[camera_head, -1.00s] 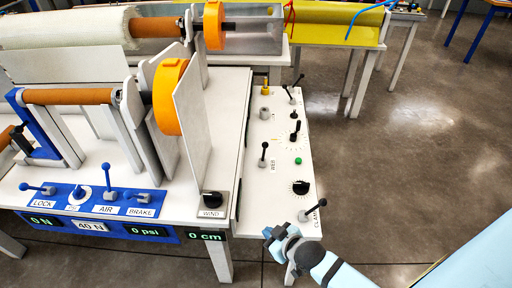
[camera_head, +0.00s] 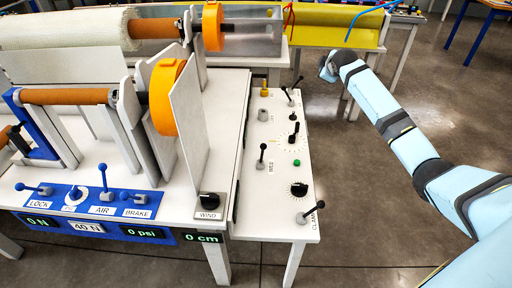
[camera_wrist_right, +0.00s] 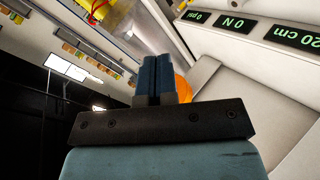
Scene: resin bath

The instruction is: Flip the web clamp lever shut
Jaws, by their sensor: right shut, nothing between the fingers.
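The clamp lever (camera_head: 312,211) is at the front right corner of the white side panel, beside a label that reads CLAMP. It has a grey base and a dark knob, and leans up and to the right. My right gripper (camera_head: 327,70) is far behind it in the head view, beyond the panel's far right side and touching nothing there. In the right wrist view its two blue fingers (camera_wrist_right: 158,80) are pressed together with nothing between them. My left gripper is not in view.
The side panel (camera_head: 258,212) carries several other levers, a black dial (camera_head: 299,189) and a green button (camera_head: 297,162). Left of it stands the roller machine with an orange disc (camera_head: 169,95). A yellow trough (camera_head: 340,36) stands behind. Open floor lies right of the panel.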

